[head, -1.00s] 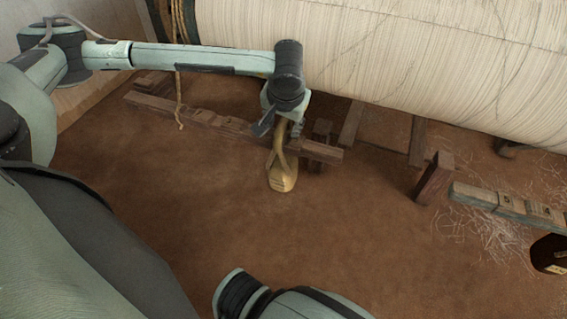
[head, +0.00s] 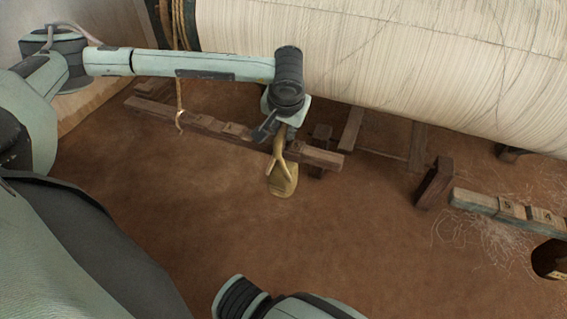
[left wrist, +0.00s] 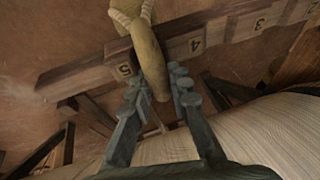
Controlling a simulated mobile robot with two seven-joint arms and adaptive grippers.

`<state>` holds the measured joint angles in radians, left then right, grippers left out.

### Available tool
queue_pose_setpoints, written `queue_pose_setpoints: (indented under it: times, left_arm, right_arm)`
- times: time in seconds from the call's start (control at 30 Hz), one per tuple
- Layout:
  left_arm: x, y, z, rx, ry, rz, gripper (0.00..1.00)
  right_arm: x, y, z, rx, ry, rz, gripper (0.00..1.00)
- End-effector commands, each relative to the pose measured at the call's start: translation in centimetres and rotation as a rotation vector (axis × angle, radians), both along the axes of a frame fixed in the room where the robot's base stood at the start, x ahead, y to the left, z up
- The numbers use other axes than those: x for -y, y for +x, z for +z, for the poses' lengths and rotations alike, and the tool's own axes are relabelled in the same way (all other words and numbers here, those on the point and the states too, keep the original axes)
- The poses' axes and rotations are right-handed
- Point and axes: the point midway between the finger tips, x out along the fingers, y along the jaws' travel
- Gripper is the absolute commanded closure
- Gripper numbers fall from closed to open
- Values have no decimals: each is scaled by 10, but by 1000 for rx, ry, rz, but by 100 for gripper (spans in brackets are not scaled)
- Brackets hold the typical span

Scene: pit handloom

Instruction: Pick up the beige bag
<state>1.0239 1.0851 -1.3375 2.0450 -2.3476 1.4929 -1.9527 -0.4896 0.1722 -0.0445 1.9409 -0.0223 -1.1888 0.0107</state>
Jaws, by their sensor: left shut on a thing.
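The beige bag (head: 282,181) is a small yellowish-tan pouch with a looped strap, hanging below my left gripper (head: 277,134) in the head view. In the left wrist view, my left gripper (left wrist: 158,90) has its dark fingers on either side of the bag's thick strap (left wrist: 148,55) and is shut on it. The rest of the bag is mostly cut off by the top edge there. My right gripper is not in view.
A numbered wooden beam (head: 228,131) lies close behind the bag. The large roll of pale warp threads (head: 400,55) is beyond it. A short wooden post (head: 435,184) and a second beam (head: 505,208) are at right. The brown floor in front is clear.

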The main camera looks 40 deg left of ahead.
Motion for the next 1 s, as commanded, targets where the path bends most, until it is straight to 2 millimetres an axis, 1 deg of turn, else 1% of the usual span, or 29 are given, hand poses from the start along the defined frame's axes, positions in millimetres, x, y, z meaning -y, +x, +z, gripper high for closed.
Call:
queue_pose_setpoints:
  times: [0.03, 0.27, 0.43, 0.67, 1.0]
  left_arm:
    - [0, 2, 3, 9, 0, 1, 100]
    - [0, 3, 8, 9, -1, 0, 100]
    - [0, 3, 22, 13, 0, 0, 100]
    - [0, 3, 38, 11, 1, 0, 100]
    - [19, -20, 37, 8, 0, -4, 100]
  right_arm:
    - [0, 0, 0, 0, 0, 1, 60]
    - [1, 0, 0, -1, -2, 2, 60]
    - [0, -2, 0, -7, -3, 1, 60]
    - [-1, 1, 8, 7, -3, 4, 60]
    - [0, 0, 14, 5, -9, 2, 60]
